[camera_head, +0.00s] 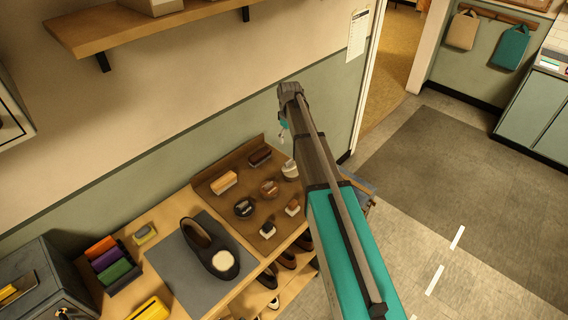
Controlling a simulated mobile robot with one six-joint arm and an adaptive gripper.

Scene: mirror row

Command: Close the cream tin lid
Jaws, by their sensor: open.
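A pale round tin (290,171) stands at the right of a brown tray-like board on the bench, partly hidden by my arm. It looks like the cream tin. Its upper part seems raised like a lid, but it is too small to be sure. Two more round tins stand to its left, a brown one (269,188) and a black one (244,208). My gripper (282,134) shows only in part beyond the arm, high above the back edge of the board. It is open and apart from the tins.
The brown board (222,204) also holds brushes (224,182) and small blocks. A dark shoe (210,248) lies on a grey mat (172,262). Coloured items (108,260) sit in a rack at left. A wall shelf (130,32) hangs above. The floor at right is clear.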

